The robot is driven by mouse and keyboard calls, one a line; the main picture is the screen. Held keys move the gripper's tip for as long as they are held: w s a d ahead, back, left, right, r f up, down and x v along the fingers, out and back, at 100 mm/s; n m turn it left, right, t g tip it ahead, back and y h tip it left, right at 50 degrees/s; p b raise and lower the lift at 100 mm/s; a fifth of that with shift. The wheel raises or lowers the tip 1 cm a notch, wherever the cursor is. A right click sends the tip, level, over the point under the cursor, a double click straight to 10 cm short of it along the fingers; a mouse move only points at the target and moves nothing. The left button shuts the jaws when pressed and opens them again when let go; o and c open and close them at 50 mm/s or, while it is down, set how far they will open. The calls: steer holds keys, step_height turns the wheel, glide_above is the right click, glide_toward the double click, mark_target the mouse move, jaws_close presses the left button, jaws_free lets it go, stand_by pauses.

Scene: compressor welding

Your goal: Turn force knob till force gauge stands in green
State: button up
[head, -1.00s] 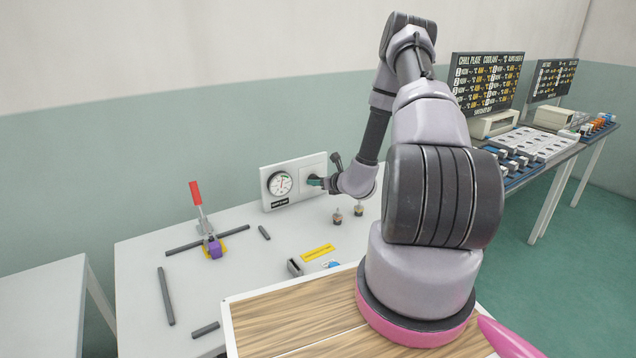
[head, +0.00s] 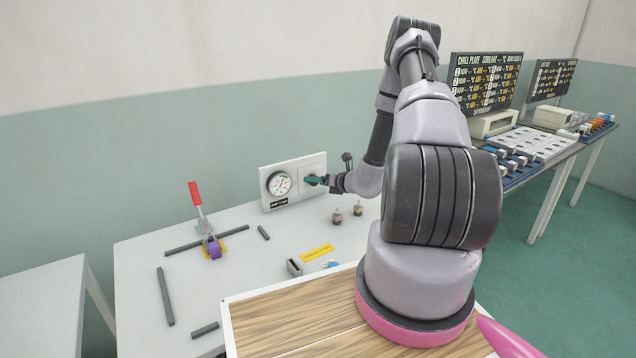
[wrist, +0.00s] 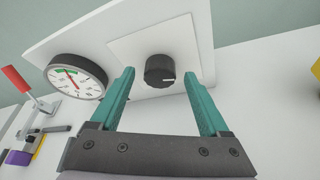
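The force gauge (head: 279,184) is a round white dial on an upright panel at the back of the table. In the wrist view the dial (wrist: 77,77) shows a green arc and a red needle that appears to point at or near the green; the exact reading is too small to be sure. The force knob (wrist: 159,71) is black with a white mark, on a pale plate beside the dial. My gripper (wrist: 158,75) is open, its teal fingers on either side of the knob with visible gaps. In the head view my gripper (head: 316,181) largely hides the knob.
A red-handled clamp (head: 197,195) with a purple block (head: 214,250) stands left on the white table. Two small posts (head: 347,212) stand below the panel. A yellow strip (head: 317,253) and dark bars lie on the table. The table in front of the panel is mostly clear.

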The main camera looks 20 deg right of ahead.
steer(key=v, duration=1)
steer(key=shift+s+d, duration=0.2)
steer(key=shift+s, duration=0.1)
steer(key=shift+r, duration=0.1)
steer(key=s+a+r+n+g+y, duration=0.35)
steer(key=a+r+n, duration=0.55)
steer(key=r, duration=0.3)
steer(key=s+a+r+n+g+y, duration=0.2)
steer(key=s+a+r+n+g, duration=0.25)
steer(key=a+r+n, duration=0.6)
steer(key=s+d+r+n+t+h, duration=0.1)
steer(key=s+d+r+n+h, duration=0.1)
steer(key=s+r+n+h, duration=0.2)
steer(key=s+d+r+n+t+h, duration=0.1)
steer(key=s+r+n+h, duration=0.3)
steer(key=s+r+n, duration=0.6)
steer(key=s+r, duration=0.3)
steer(key=s, duration=0.1)
steer(key=shift+d+r, duration=0.15)
steer(key=shift+d, duration=0.25)
